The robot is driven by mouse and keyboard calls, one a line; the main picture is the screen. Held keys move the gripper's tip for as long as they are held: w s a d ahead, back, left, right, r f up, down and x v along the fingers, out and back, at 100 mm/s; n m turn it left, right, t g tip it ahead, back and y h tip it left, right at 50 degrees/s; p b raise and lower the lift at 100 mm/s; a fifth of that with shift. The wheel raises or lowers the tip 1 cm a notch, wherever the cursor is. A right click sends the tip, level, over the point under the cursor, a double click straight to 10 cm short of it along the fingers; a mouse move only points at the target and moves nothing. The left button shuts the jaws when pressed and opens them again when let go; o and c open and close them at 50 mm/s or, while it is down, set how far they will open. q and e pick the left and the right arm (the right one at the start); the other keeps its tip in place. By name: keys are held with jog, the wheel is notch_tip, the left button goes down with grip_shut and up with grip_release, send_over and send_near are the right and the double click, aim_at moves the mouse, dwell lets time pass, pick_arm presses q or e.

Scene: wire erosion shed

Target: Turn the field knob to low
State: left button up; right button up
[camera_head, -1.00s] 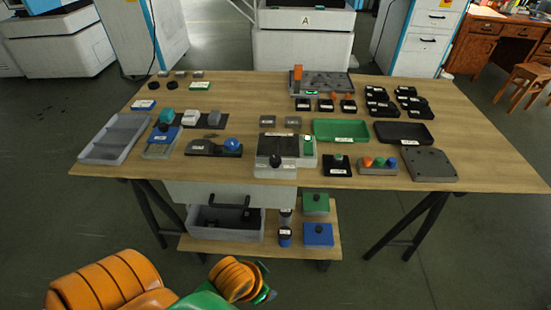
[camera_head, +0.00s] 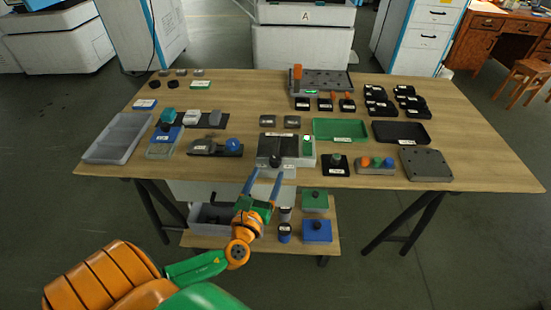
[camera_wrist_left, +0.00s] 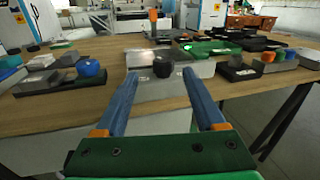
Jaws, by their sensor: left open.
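A black knob (camera_head: 275,161) stands on the front panel of a grey box (camera_head: 290,172) with a dark top, near the table's front edge. Its label is too small to read, so I cannot tell its setting. It also shows in the left wrist view (camera_wrist_left: 163,67), straight ahead between the blue fingertips. My left gripper (camera_head: 265,178) is open and empty, in front of the box and just short of the knob, with a finger to either side. It fills the lower middle of the left wrist view (camera_wrist_left: 160,78). My right gripper is not in view.
A blue knob (camera_head: 233,144) on a dark base stands left of the box. A green tray (camera_head: 340,129) lies behind. A lower shelf (camera_head: 270,245) holds boxes.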

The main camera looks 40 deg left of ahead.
aim_at(274, 164)
pick_arm(q)
jog(key=shift+w+m, duration=0.35)
jog(key=shift+m, duration=0.25)
jog(key=x, duration=0.6)
jog(key=shift+w+r, duration=0.1)
jog(key=shift+w, duration=0.25)
grip_shut()
